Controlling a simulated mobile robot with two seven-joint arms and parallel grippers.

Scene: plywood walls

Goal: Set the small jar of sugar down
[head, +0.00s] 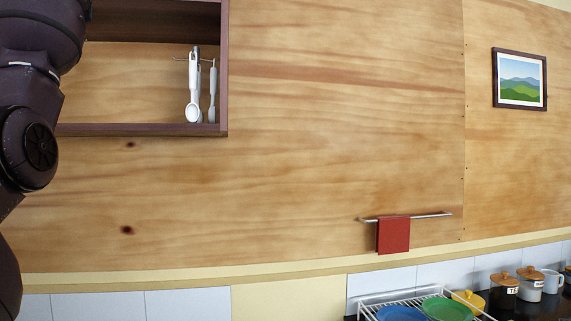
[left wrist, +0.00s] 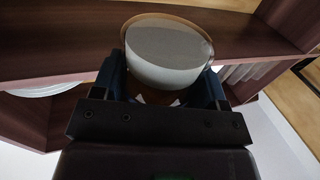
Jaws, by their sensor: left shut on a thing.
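My right gripper is in neither view.
In the left wrist view, white dishes (left wrist: 45,90) are at the left and a white ribbed thing (left wrist: 250,72) at the right. In the head view, a wall cabinet (head: 224,70) holds hanging white spoons (head: 193,90). A dish rack (head: 375,303) and labelled jars (head: 530,288) stand lower right.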

